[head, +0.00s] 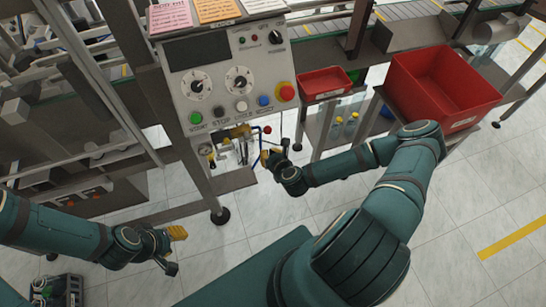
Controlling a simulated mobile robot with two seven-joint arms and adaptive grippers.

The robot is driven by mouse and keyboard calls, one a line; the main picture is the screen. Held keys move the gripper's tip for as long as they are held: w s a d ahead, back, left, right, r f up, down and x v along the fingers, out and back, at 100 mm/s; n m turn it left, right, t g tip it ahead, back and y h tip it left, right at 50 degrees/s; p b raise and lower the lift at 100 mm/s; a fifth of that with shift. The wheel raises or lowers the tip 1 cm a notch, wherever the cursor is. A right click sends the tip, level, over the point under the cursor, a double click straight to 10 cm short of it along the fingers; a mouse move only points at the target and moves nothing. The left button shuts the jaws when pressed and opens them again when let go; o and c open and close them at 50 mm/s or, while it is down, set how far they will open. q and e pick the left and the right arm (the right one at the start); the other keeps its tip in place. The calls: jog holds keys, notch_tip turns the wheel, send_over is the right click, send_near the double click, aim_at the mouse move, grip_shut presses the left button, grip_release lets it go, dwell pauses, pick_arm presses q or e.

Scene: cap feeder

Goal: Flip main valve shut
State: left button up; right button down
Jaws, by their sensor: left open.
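Below the control panel is a small pipe and valve assembly (243,148) with a yellow part (238,131) across its top and a red round end (267,129) at its right. Which part is the main valve's handle is too small to tell. My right gripper (272,153) is just right of this assembly, close to it in the picture; contact and jaw opening are unclear. My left gripper (178,250), with a yellow fingertip, is open and empty over the floor at the lower left, well apart from the valve assembly.
The control panel (222,65) with dials and coloured buttons stands above the valve assembly. A small red bin (325,84) and a large red bin (447,85) are to its right. A metal frame leg (196,165) stands left of the valves. The tiled floor in front is open.

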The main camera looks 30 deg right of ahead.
aim_at(258, 133)
pick_arm(q)
jog(key=shift+f, duration=0.1)
pick_arm(e)
jog(key=shift+w+d+r, duration=0.25)
jog(key=shift+w, duration=0.55)
jog(key=shift+w+d+r, duration=0.2)
jog(key=shift+w, duration=0.55)
jog(key=shift+w+d+r, duration=0.25)
jog(key=shift+w, duration=0.55)
pick_arm(q)
jog(key=shift+a, duration=0.1)
pick_arm(e)
jog(key=shift+d, duration=0.1)
